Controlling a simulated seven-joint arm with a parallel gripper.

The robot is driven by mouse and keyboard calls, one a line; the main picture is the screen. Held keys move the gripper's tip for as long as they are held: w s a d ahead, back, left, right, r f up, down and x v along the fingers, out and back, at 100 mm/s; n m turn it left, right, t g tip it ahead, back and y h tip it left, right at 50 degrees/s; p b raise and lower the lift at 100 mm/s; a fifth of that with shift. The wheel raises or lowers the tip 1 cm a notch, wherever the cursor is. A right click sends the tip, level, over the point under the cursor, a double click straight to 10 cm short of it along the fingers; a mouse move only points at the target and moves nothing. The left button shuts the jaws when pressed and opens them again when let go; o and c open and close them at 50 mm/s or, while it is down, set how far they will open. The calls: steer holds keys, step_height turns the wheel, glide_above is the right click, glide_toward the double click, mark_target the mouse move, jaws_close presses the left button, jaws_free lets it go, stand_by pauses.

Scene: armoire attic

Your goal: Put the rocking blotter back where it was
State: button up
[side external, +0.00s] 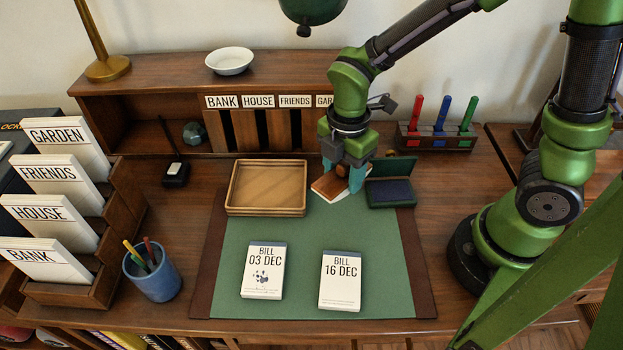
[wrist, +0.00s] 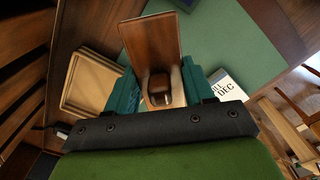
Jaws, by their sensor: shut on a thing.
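The rocking blotter (side external: 327,186) is a brown wooden piece with a pale edge beneath it. In the wrist view its flat wooden top (wrist: 150,42) and brown knob (wrist: 159,88) show between my teal fingers. My gripper (side external: 344,176) is shut on the blotter at the far edge of the green desk mat (side external: 312,236), between the wooden tray and the stamp pad. The fingers hide part of the blotter. I cannot tell whether its underside touches the surface. My gripper also shows in the wrist view (wrist: 160,80).
The empty wooden tray (side external: 267,186) is left of the blotter; an open stamp pad (side external: 390,192) is close on its right. Two bill pads (side external: 264,270) lie on the mat. A pen cup (side external: 153,273) and card rack (side external: 108,243) stand left. A marker holder (side external: 437,138) stands behind.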

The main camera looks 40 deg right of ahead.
mark_target(340, 207)
steer(key=shift+f, duration=3.15)
steer(key=shift+f, duration=0.1)
steer(key=o, duration=1)
